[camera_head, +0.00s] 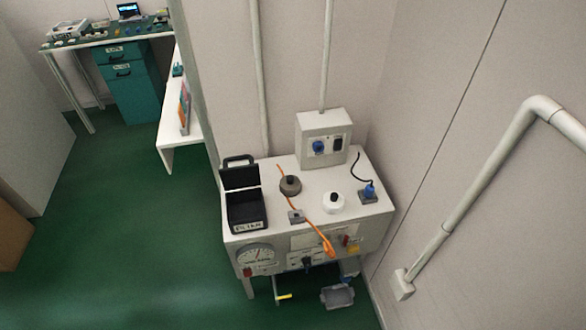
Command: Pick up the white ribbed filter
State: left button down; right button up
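A small round white object with a dark top (333,202), perhaps the white ribbed filter, stands on the white bench top (312,183), right of the middle. Ribs are too small to make out. A similar brown-grey round piece with a dark knob (290,184) stands to its left. An orange cord runs between the two. Neither of my grippers shows in the head view.
An open black case (245,211) stands at the bench's left end. A grey socket box (322,138) stands at the back, and a blue plug (368,190) at the right. A pipe (470,190) runs along the right wall. Green floor (120,240) is clear at left.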

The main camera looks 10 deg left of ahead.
aim_at(332, 203)
jog(key=i+j+z, duration=0.15)
jog(key=j+z, duration=0.2)
jog(key=z, duration=0.15)
jog(key=j+z, duration=0.85)
jog(key=z, duration=0.15)
jog(key=j+z, duration=0.5)
